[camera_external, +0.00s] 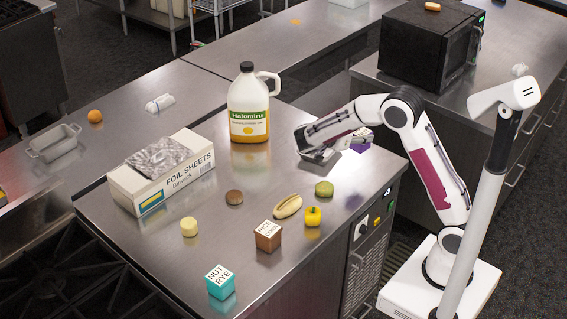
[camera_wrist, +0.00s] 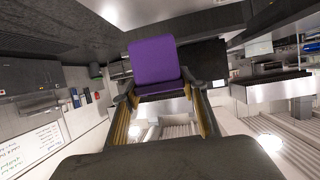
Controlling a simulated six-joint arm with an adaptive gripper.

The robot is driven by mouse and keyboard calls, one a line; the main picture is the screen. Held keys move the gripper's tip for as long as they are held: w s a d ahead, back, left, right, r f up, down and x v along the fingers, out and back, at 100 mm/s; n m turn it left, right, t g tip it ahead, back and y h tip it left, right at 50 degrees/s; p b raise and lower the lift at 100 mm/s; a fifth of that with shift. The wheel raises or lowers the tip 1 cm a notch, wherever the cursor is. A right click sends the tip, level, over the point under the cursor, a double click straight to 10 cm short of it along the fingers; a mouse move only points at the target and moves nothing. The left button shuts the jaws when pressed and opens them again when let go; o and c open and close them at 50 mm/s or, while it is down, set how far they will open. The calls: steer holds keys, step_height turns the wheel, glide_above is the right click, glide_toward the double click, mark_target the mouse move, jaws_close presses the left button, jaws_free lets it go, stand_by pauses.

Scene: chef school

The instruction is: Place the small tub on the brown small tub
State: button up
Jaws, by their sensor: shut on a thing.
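A purple small tub (camera_wrist: 155,64) is between the fingertips of my gripper (camera_wrist: 158,88) in the wrist view. In the external view the purple tub (camera_external: 361,139), with a white top, is partly hidden behind my arm. My gripper (camera_external: 345,144) is shut on it and holds it above the right back part of the steel counter. The brown small tub (camera_external: 268,239), with a white top marked RICE CORN, stands on the counter near the front edge, below and left of my gripper. A teal small tub (camera_external: 220,284) marked NUT RYE stands further front left.
A yellow pepper (camera_external: 312,216), a bun (camera_external: 288,206) and a green round item (camera_external: 324,189) lie near the brown tub. A tall jug (camera_external: 249,104) stands left of my gripper. A foil box (camera_external: 165,178) lies at the left.

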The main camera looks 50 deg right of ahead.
steer(key=shift+w+a, duration=0.15)
steer(key=shift+a, duration=0.25)
steer(key=w+a+r+n+t+y, duration=0.1)
steer(key=a+r+n+t, duration=0.15)
steer(key=a, duration=0.85)
steer(key=w+a+r+n+t, duration=0.1)
steer(key=w+a+n+t, duration=0.2)
steer(key=a, duration=0.7)
step_height(320, 180, up, 4)
steer(key=n+t+y, duration=0.8)
steer(key=n, duration=0.1)
glide_above(269, 231)
steer(key=shift+f, duration=0.1)
step_height(269, 231, down, 6)
steer(key=shift+f, duration=0.15)
steer(key=shift+f, duration=1.85)
